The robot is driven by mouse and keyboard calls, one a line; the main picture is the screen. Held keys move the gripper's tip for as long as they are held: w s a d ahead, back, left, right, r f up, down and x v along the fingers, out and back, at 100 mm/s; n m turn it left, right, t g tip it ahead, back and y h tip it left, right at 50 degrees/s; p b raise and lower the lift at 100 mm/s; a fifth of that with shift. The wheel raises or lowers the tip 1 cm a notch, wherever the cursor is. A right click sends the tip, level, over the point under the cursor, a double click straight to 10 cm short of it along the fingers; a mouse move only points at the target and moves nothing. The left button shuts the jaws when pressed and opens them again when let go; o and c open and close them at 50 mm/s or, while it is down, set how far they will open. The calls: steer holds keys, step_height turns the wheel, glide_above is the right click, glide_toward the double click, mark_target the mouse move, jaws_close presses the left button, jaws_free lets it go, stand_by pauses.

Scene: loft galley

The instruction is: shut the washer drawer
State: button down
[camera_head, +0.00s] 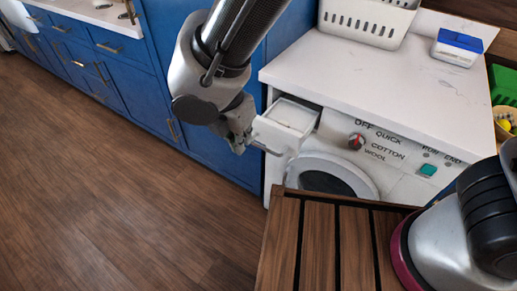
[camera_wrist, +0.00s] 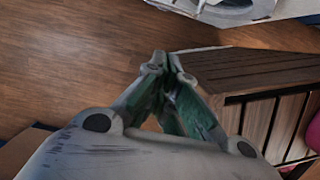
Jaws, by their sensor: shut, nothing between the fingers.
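The white washer (camera_head: 408,163) stands under a white countertop, with a dial, printed labels and a round door on its front. Its drawer (camera_head: 288,117) is at the upper left of that front. The drawer is pulled out, and its open top shows. My gripper (camera_head: 240,146) is just left of the drawer's front in the head view. I cannot tell whether it touches the drawer. In the wrist view the fingertips (camera_wrist: 168,64) meet with nothing between them. Part of the washer (camera_wrist: 235,10) shows at the top there; the drawer cannot be made out.
A slatted wooden surface (camera_head: 312,245) lies in front of the washer. Blue cabinets (camera_head: 100,60) run along the left. On the countertop (camera_head: 375,75) stand a white slotted basket (camera_head: 368,22) and a blue-and-white box (camera_head: 458,47). The wooden floor (camera_head: 110,170) at left is clear.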

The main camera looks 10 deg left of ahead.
mark_target(285, 119)
steer(key=w+d+f, duration=0.2)
steer(key=w+f, duration=0.3)
steer(key=f, duration=0.5)
steer(key=shift+w+d+f, duration=0.2)
steer(key=shift+w, duration=0.1)
steer(key=shift+w, duration=0.1)
steer(key=w+d, duration=0.2)
steer(key=w, duration=0.2)
steer(key=w+d, duration=0.2)
steer(key=w, duration=0.3)
steer(key=w+d, duration=0.2)
steer(key=w, duration=0.3)
steer(key=shift+s+a, duration=0.1)
